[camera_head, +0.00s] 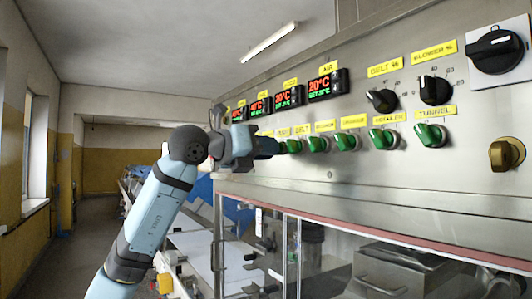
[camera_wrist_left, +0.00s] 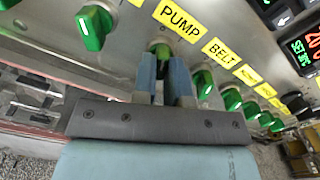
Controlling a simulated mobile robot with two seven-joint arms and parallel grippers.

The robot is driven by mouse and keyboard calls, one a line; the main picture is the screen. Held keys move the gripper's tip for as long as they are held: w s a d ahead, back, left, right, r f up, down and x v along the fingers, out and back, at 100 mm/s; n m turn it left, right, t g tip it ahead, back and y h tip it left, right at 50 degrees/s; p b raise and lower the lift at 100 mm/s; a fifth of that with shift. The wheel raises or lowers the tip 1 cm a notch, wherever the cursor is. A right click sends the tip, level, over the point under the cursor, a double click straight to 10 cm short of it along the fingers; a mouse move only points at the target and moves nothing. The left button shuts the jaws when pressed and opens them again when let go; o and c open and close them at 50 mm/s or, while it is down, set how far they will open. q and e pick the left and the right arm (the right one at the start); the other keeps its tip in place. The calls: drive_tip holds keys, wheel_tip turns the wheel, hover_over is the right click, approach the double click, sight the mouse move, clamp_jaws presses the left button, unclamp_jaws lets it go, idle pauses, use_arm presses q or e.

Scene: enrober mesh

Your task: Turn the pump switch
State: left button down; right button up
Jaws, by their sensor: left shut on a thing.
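The pump switch (camera_wrist_left: 160,47) is a green knob on the steel panel, below the yellow PUMP label (camera_wrist_left: 180,19) in the left wrist view. My left gripper (camera_wrist_left: 165,62) has its two blue-grey fingers on either side of this knob and is shut on it. The fingers hide most of the knob, so its exact angle is hard to tell. In the head view my left gripper (camera_head: 272,146) reaches the row of green switches from the left, and its body hides the pump switch. My right gripper is in neither view.
The belt switch (camera_wrist_left: 203,84) sits close beside my fingers, and another green switch (camera_wrist_left: 94,27) is on the other side. Black dials (camera_head: 382,100) and red displays (camera_head: 327,86) are above the row. A glazed cabinet (camera_head: 335,255) lies below the panel.

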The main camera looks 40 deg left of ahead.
use_arm(q)
drive_tip(key=shift+n, duration=0.7)
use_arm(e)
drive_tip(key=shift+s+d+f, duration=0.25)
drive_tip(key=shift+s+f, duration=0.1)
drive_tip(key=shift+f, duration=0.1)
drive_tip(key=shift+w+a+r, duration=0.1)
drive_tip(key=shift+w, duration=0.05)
use_arm(q)
drive_tip(key=c, duration=1.2)
unclamp_jaws()
drive_tip(key=shift+o, duration=0.2)
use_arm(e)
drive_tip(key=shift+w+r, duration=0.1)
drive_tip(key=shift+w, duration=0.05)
use_arm(q)
drive_tip(key=shift+s, duration=0.1)
drive_tip(key=b+v, duration=0.2)
drive_tip(key=v, duration=1.1)
drive_tip(key=shift+s, duration=0.3)
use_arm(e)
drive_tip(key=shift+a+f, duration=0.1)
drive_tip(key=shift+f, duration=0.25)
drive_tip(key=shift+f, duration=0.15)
